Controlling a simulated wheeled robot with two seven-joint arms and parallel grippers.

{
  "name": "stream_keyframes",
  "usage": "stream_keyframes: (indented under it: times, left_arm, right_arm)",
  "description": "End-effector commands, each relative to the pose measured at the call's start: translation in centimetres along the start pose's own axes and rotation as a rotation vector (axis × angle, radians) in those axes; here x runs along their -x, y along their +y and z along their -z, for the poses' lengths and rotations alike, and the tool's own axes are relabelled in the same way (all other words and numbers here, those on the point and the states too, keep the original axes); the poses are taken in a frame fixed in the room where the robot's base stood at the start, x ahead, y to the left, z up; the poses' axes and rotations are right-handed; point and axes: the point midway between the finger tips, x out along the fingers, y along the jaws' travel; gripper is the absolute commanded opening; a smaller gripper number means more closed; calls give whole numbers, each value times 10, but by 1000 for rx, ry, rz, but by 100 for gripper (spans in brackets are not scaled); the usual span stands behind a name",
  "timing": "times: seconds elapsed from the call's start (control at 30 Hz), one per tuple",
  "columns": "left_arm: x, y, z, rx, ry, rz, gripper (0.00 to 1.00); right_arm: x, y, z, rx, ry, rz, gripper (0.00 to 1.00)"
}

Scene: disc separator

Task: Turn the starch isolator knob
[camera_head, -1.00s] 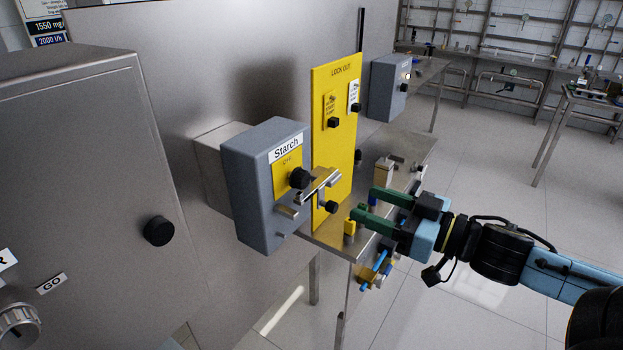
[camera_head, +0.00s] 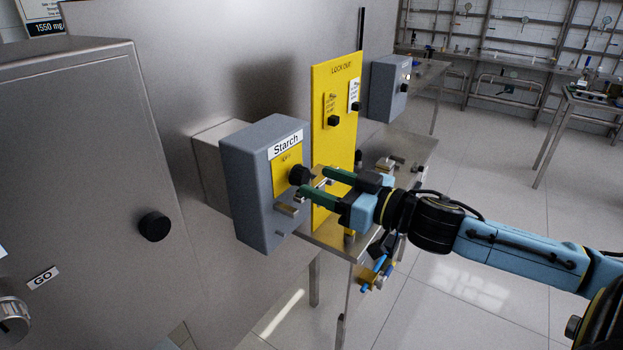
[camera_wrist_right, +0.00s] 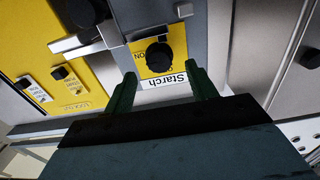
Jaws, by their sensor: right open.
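The grey starch isolator box (camera_head: 247,185) carries a white "Starch" label (camera_head: 285,144) and a yellow plate with a black knob (camera_head: 298,174). In the right wrist view the knob (camera_wrist_right: 158,57) shows beyond the fingertips, with the label upside down. My right gripper (camera_head: 312,180) is open in front of the box, its green fingers pointing at the knob. In the right wrist view the gripper (camera_wrist_right: 164,82) has nothing between its fingers, and the knob lies just past them, roughly between the two. Whether a finger touches it I cannot tell. My left gripper is out of view.
A metal hasp (camera_wrist_right: 92,42) sticks out beside the knob. The yellow lockout board (camera_head: 340,105) stands behind, with a second grey box (camera_head: 388,88) further right. A steel cabinet with a black knob (camera_head: 154,227) is at left.

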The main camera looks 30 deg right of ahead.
Motion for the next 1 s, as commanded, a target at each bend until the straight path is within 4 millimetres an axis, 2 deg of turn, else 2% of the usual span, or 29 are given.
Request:
stream_keyframes:
  times: [0.2, 0.4, 0.8, 0.83, 1.0]
  left_arm:
    - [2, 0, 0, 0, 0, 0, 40]
    - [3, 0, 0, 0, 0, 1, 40]
    - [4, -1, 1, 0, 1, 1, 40]
    - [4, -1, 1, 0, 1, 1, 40]
    - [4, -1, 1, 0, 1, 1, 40]
  right_arm:
    - [-18, 1, 2, 0, 3, -2, 57]
    - [-29, 0, 1, 1, 1, -1, 57]
    - [-32, 0, 0, 1, -1, -1, 57]
    - [-32, 0, 0, 1, -1, -1, 56]
    - [-32, 0, 0, 1, -1, -1, 33]
